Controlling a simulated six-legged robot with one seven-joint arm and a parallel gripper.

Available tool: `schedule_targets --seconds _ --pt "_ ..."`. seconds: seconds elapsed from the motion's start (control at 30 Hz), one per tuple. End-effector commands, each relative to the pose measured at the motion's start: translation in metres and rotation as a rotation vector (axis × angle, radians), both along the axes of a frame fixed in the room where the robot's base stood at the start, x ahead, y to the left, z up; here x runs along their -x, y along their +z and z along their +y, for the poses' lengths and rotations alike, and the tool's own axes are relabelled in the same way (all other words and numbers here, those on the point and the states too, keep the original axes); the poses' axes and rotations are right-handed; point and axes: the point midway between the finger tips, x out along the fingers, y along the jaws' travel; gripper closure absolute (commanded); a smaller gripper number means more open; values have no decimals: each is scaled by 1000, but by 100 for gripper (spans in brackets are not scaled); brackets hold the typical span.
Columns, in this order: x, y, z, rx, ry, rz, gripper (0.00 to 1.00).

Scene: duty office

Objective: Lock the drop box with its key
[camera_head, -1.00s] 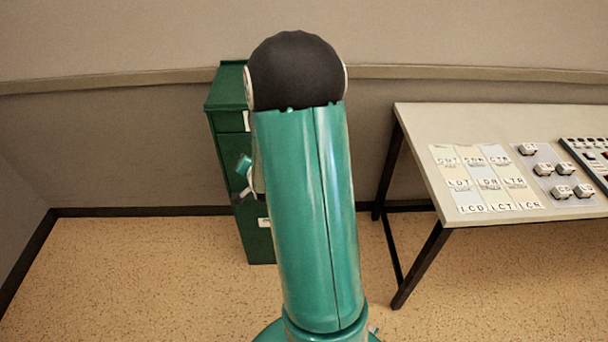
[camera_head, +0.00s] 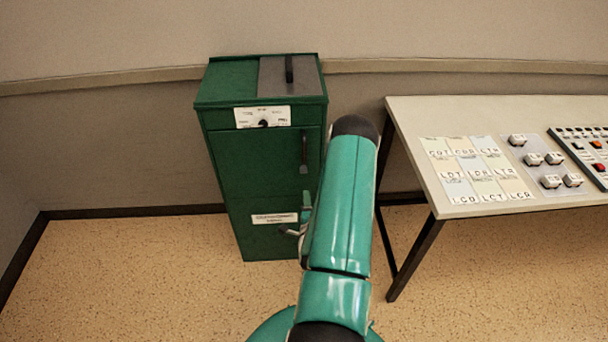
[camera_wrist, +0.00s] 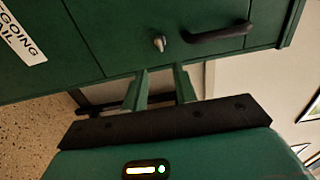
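The green drop box (camera_head: 225,165) stands against the wall in the head view, with a black door handle (camera_head: 304,150) and a white label low on its front. In the wrist view its door face (camera_wrist: 110,30) fills the top. A small metal piece (camera_wrist: 159,43) sticks out of the door near the handle's end; it may be the key in its lock, but I cannot tell for sure. My gripper (camera_wrist: 160,78) is open and empty, with its two fingers just short of the metal piece, one to each side. In the head view my arm partly covers the box's lower right edge.
A dial plate (camera_head: 262,117) sits at the top of the box's front, and a black handle (camera_head: 289,69) on its lid. To the right stands a table (camera_head: 410,112) with lettered cards and a button panel (camera_head: 585,150). The floor left of the box is clear.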

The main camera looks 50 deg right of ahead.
Motion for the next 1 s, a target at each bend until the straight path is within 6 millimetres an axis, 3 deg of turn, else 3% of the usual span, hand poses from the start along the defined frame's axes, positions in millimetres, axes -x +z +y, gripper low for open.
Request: schedule_targets --seconds 0.6,1.0 --pt "-74 1 -84 2 1 2 72" --pt "-82 1 -92 0 1 4 72"
